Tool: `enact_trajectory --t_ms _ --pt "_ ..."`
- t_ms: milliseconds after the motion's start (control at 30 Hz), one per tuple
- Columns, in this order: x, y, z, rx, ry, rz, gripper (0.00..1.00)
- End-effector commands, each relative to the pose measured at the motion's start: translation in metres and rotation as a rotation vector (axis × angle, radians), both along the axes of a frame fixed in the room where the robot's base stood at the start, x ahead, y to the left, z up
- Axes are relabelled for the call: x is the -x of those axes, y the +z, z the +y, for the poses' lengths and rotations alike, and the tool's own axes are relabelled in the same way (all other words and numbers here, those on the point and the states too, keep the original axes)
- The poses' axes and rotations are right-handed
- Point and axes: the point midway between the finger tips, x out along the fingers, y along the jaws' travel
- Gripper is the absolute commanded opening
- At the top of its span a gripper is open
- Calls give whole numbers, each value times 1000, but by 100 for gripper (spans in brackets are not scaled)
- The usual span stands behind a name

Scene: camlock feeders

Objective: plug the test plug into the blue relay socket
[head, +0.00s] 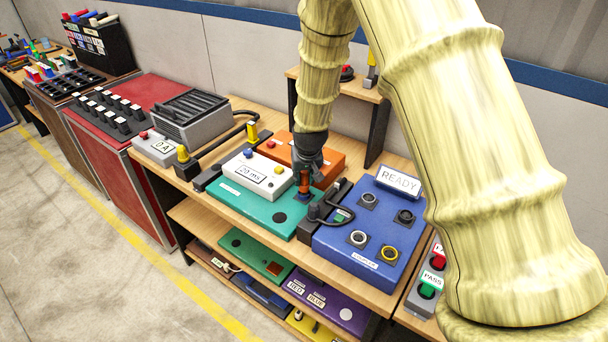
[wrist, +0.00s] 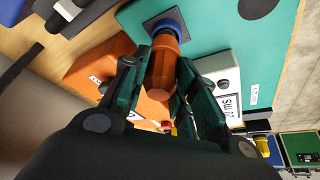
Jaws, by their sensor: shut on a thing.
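The test plug, orange with a ribbed body (wrist: 162,72), is held between the fingers of my gripper (wrist: 158,92). My gripper is shut on it; the plug also shows in the head view (head: 304,182) below the fingers. The blue socket (wrist: 163,24) sits on the teal panel (wrist: 215,40), and the plug's far end is right at it. In the head view the blue socket (head: 303,197) is at the panel's right part, directly under the plug. I cannot tell how deep the plug sits in the socket.
A white "20 ms" box (head: 257,174) and an orange box (head: 290,146) stand close to the gripper. A dark block with a cable (head: 322,212) and a blue "READY" box (head: 338,238) are to the right. Other panels lie on the shelf below.

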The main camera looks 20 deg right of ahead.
Motion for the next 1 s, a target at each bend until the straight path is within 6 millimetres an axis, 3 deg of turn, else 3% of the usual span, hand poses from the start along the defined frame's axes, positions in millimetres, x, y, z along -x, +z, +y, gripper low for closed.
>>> enact_trajectory --t_ms 1000 --pt "-1 -12 0 0 0 0 0"
